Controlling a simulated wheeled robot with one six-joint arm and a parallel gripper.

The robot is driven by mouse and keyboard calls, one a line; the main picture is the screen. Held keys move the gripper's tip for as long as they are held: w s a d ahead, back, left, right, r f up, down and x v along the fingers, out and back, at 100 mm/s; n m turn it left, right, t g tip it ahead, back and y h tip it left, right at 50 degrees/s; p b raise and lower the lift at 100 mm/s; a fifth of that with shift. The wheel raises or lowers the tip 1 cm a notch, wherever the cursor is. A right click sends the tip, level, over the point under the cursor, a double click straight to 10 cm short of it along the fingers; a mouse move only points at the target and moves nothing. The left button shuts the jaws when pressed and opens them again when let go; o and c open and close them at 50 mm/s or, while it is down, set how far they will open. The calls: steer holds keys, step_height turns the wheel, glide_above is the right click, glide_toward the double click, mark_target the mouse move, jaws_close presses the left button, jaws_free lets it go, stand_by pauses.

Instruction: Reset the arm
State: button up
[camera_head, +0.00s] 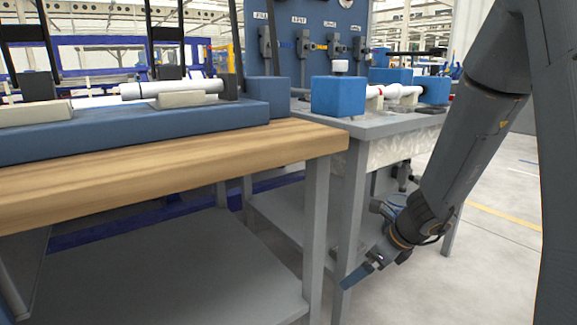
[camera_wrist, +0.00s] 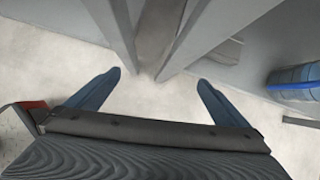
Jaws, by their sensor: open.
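My gripper (camera_head: 357,275) hangs low at the right of the head view, below the tabletops and beside the grey table legs. My arm reaches down to it from the upper right. In the wrist view my gripper (camera_wrist: 160,85) shows two blue fingers spread wide apart. Nothing is between them but pale floor and grey table legs beyond. No pipe is in the gripper.
A wooden-topped workbench (camera_head: 190,180) fills the left, with a white pipe (camera_head: 172,89) on a blue base (camera_head: 215,119). A grey table (camera_head: 385,126) behind carries blue blocks (camera_head: 338,96) and white pipe parts. Open floor (camera_head: 490,240) lies right.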

steer(key=s+a+r+n+g+y, duration=0.1)
steer(key=s+a+r+n+g, duration=0.1)
steer(key=s+a+r+n, duration=0.5)
steer(key=s+a+r+n+g, duration=0.1)
steer(key=s+a+r+n, duration=0.2)
steer(key=s+a+n, duration=0.6)
steer(key=s+a+r+n+g+h, duration=0.1)
steer(key=s+a+r+n+h, duration=0.1)
steer(key=s+n, duration=0.65)
steer(key=s+a+r+n+g+h, duration=0.1)
steer(key=s+a+r+n, duration=0.2)
steer(key=s+n, duration=0.5)
steer(key=d+r+m+p, duration=0.2)
steer(key=d+r+p, duration=0.5)
steer(key=p, duration=0.6)
steer(key=d+r+m+h+p, duration=0.1)
steer(key=d+r+m+p, duration=0.1)
steer(key=d+r+p, duration=0.5)
steer(key=w+d+r+m+h+p, duration=0.1)
steer(key=d+r+p, duration=0.6)
steer(key=r+p, duration=0.7)
steer(key=shift+r+m+p, duration=0.15)
steer(key=shift+m+p, duration=0.3)
steer(key=shift+p, duration=2)
